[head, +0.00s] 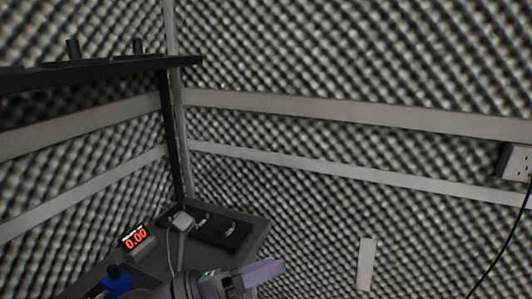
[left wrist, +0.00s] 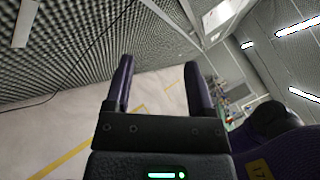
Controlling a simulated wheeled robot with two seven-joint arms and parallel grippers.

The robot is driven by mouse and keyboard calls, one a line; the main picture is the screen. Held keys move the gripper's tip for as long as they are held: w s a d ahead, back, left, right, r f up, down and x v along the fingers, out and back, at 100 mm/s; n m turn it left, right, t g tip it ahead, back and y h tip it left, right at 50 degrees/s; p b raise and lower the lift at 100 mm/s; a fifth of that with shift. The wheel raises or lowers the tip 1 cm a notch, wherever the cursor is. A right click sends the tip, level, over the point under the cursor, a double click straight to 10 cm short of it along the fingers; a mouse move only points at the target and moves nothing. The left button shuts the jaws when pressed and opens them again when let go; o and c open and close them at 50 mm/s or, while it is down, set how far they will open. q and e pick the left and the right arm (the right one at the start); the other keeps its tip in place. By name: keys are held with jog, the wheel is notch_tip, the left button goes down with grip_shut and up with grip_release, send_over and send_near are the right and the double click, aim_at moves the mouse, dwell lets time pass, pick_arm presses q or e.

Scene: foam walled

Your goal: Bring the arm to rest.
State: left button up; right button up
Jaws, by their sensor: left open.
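My left gripper (head: 262,273) is at the bottom of the head view, in front of the dark table's near right edge. Its purple fingers point to the right. In the left wrist view the gripper (left wrist: 160,88) is open, with its two fingers apart and nothing between them. Beyond the fingers are the foam wall and pale floor. My right gripper is not in either view.
A dark table (head: 255,222) stands in the corner with a red-lit display (head: 136,238), a blue object (head: 118,283) and a black mat (head: 217,229). A black shelf (head: 100,66) hangs above. A socket box (head: 517,161) with a cable is on the right wall.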

pick_arm(q)
jog(key=w+a+f+n+t+y, duration=0.15)
jog(key=a+n+t+y, duration=0.35)
jog(key=n, duration=0.7)
jog(key=w+a+f+n+t+y, duration=0.15)
jog(key=a+n+t+y, duration=0.25)
jog(key=n+t+y, duration=0.65)
jog(key=s+a+f+n+g+y, duration=0.45)
jog(key=f+n+g, duration=0.45)
jog(key=f+n, duration=0.25)
jog(key=s+f+n+g+h, duration=0.1)
jog(key=s+f+n+g, duration=0.3)
jog(key=s, duration=0.5)
jog(key=s+f+n+g+h, duration=0.1)
jog(key=s+f+n+g, duration=0.1)
jog(key=s+f+g, duration=0.6)
jog(key=s+a+f, duration=0.1)
jog(key=s+f, duration=0.1)
jog(key=f, duration=0.6)
jog(key=s+f, duration=0.2)
jog(key=f, duration=0.5)
jog(key=s+a+f+m, duration=0.1)
jog(key=s+a+f, duration=0.2)
jog(key=s+f, duration=0.7)
jog(key=s+g, duration=0.1)
jog(key=s, duration=0.1)
jog(key=shift+s+f+y, duration=0.25)
jog(key=shift+s+y, duration=0.05)
jog(key=shift+s, duration=0.1)
jog(key=shift+a, duration=0.1)
